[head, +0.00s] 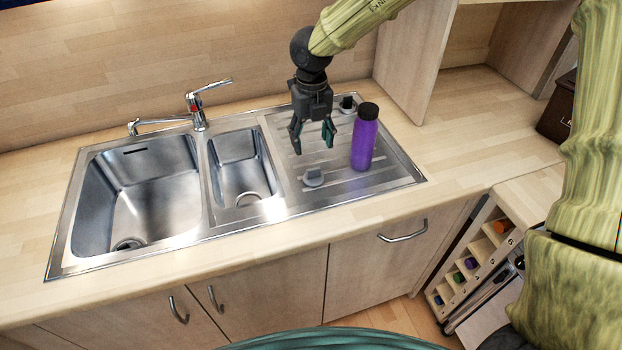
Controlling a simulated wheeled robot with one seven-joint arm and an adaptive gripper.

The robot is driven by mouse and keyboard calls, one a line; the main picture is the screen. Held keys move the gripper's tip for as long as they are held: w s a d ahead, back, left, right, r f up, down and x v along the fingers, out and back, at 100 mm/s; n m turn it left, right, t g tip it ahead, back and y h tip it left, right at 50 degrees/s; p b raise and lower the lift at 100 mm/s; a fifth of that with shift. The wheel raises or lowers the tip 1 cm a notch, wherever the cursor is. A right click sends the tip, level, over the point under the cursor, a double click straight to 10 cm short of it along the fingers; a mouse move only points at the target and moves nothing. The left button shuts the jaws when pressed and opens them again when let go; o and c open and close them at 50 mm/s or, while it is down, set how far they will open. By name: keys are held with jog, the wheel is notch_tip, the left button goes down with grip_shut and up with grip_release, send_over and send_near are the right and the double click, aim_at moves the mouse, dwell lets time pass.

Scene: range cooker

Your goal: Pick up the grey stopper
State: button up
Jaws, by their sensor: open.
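A small grey stopper (313,178) lies on the ribbed metal drainboard (398,179), right of the small sink basin. My gripper (313,146) points down over the drainboard, above and a little behind the stopper in the picture. Its two fingers are apart with nothing between them. The gripper is not touching the stopper.
A purple bottle with a black cap (364,140) stands upright just right of my gripper. A small black object (347,104) sits behind it. A steel tap (196,108) rises behind the two sink basins.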

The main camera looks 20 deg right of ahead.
aim_at(314, 168)
jog(key=shift+d+f+p, duration=0.1)
jog(key=shift+f+p, duration=0.55)
jog(key=shift+f, duration=2.15)
jog(key=shift+s+f+p, duration=0.1)
jog(key=shift+f+p, duration=0.25)
jog(key=shift+f, duration=0.05)
jog(key=shift+d+f+p, duration=0.2)
jog(key=shift+f+p, duration=0.6)
jog(key=shift+f, duration=1.4)
grip_shut()
